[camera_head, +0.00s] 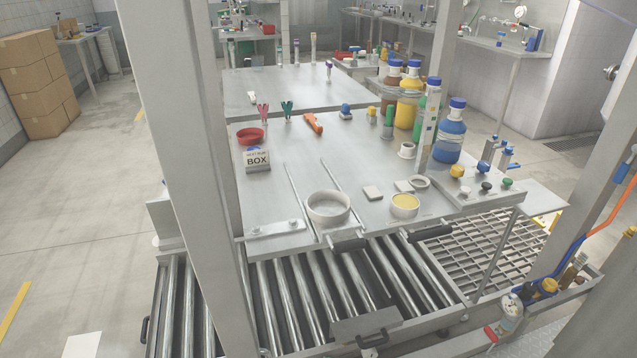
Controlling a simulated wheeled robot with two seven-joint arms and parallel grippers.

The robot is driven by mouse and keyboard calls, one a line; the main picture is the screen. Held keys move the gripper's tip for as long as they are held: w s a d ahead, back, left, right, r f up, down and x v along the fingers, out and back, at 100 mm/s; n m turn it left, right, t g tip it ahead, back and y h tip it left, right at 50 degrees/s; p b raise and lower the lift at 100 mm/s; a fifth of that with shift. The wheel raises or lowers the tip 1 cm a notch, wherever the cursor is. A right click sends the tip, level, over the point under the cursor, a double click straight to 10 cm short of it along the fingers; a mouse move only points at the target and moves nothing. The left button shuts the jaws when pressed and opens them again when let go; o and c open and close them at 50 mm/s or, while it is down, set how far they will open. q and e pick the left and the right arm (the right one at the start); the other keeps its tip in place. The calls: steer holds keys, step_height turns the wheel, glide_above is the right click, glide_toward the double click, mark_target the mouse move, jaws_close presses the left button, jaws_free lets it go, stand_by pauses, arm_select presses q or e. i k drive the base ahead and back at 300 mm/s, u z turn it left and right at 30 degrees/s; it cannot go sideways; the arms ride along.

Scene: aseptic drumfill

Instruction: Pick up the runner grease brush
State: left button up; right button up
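No thing in view can be told for certain as the runner grease brush. Some slim brown, brush-like items (572,274) stand at the lower right, in a narrow metal tray (545,303) beside the roller conveyor. They are small and partly crowded by other items, so I cannot tell which one, if any, is the grease brush. Neither of my grippers shows in the head view.
Rollers (300,300) lie below. A post (190,150) stands at left. A spray bottle (507,315) stands near the tray.

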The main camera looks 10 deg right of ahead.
mark_target(390, 109)
steer(key=z, duration=1.65)
steer(key=i, duration=1.75)
steer(key=u, duration=2.8)
